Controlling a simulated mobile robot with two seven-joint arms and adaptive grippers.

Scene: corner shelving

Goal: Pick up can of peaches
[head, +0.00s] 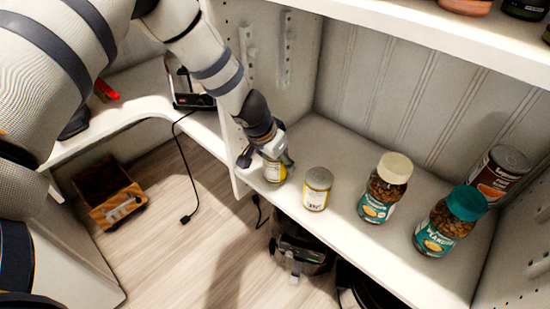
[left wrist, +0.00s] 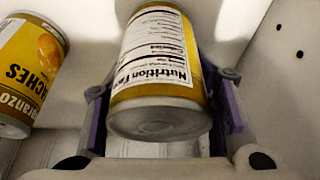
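A yellow can with a white nutrition label (left wrist: 160,60) stands between the fingers of my left gripper (left wrist: 165,125), its grey lid toward the wrist camera. It also shows in the head view (head: 273,172), partly covered by my left gripper (head: 270,152). The purple finger pads lie on both sides of the can, very close to it; I cannot tell whether they press on it. A second can (head: 317,188) stands to its right in the head view; its label reads "peaches" in the left wrist view (left wrist: 28,70). My right gripper is not in view.
A jar with a cream lid (head: 385,188), a jar with a teal lid (head: 450,222) and a brown can (head: 497,174) stand farther right on the white shelf (head: 420,280). A shelf panel (head: 245,75) rises beside my arm. An upper shelf (head: 430,30) overhangs the back.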

